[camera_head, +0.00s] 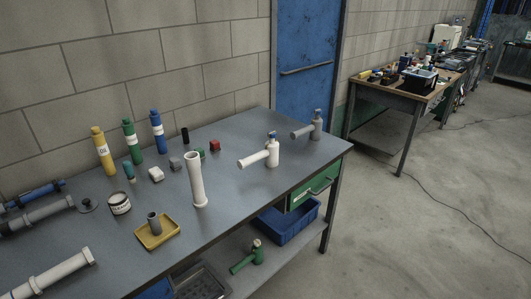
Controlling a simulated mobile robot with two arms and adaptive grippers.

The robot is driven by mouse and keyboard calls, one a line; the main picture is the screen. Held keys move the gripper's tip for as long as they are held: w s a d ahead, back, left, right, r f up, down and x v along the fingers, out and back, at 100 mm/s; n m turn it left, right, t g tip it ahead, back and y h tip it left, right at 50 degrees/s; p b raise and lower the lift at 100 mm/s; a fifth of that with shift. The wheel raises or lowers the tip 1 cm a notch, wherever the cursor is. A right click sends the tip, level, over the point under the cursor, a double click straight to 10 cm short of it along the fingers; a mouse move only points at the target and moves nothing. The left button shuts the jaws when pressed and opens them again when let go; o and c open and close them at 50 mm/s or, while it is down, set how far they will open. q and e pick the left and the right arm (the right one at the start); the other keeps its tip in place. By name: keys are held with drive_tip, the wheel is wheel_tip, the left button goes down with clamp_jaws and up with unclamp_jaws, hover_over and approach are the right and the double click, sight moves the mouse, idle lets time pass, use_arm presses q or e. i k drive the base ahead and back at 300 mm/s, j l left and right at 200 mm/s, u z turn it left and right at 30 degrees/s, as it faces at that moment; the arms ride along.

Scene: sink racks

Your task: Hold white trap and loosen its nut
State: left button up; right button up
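A white pipe fitting (265,154), which looks like the white trap, stands on the grey workbench (225,225) right of the middle. It has an upright body and a side arm pointing left. A small blue and dark part sits on its top; I cannot tell whether this is the nut. A similar grey fitting (311,127) stands behind it, near the bench's far right corner. Neither of my grippers is in view, and nothing touches the white fitting.
A tall white pipe (196,180) stands left of the fitting. Yellow (103,153), green (132,142) and blue bottles (157,133) line the wall side. A yellow tray (172,236) holds a grey part. Pipes lie at left. The bench's right front is clear; a blue bin (290,229) sits below.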

sight(271, 134)
drive_tip(key=i+u, duration=0.1)
drive_tip(key=u, duration=0.45)
drive_tip(key=i+l+u, duration=0.35)
drive_tip(key=l, duration=0.3)
drive_tip(key=i+l+u, duration=0.15)
drive_tip(key=l, duration=0.2)
drive_tip(key=i+l+u, duration=0.2)
drive_tip(key=l, duration=0.15)
drive_tip(key=l+u, duration=0.15)
drive_tip(key=l, duration=0.2)
drive_tip(key=i+l, duration=0.1)
drive_tip(key=l, duration=0.25)
drive_tip(key=i+l, duration=0.1)
drive_tip(key=l, duration=0.3)
drive_tip(key=i+l, duration=0.15)
drive_tip(key=l, duration=0.2)
drive_tip(key=i+l, duration=0.1)
drive_tip(key=l, duration=0.25)
drive_tip(key=u, duration=0.05)
